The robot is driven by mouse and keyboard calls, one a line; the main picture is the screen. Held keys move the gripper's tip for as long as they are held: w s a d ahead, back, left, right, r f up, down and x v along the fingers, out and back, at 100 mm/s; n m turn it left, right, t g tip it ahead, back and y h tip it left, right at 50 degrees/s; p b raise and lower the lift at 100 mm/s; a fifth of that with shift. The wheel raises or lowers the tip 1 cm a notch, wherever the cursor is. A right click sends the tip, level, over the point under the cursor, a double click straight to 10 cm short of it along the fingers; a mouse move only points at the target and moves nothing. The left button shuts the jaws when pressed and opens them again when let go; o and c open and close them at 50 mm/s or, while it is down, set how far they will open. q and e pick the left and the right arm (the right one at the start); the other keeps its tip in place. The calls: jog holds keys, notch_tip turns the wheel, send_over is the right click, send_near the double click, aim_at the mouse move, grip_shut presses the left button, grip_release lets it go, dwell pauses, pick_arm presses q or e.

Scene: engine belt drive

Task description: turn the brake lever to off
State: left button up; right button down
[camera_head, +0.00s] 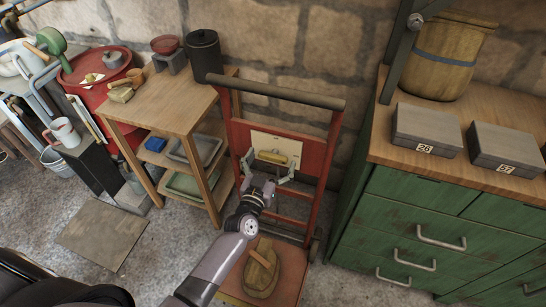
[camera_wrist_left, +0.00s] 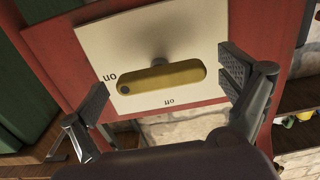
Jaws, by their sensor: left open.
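The brake lever (camera_head: 273,157) is a yellow bar with rounded ends on a cream panel (camera_head: 262,142) fixed to a red upright frame. In the left wrist view the lever (camera_wrist_left: 170,76) lies nearly level, with a dark round spot at its end beside the "on" mark (camera_wrist_left: 110,77). The "off" mark (camera_wrist_left: 169,102) is below the bar's middle; both marks appear upside down. My left gripper (camera_head: 268,170) is open in front of the panel. In the wrist view its fingers (camera_wrist_left: 165,84) stand to either side of the lever, with no contact visible. My right gripper is out of view.
The red hand truck (camera_head: 334,140) carries the panel, with a wooden object (camera_head: 261,270) on its base. A wooden shelf table (camera_head: 165,97) stands left, a green cabinet (camera_head: 400,215) right. Bare floor (camera_head: 165,265) shows left of my arm.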

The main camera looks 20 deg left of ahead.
pick_arm(q)
jog(key=shift+w, duration=0.65)
jog(key=shift+c, duration=0.5)
jog(key=c, duration=1.1)
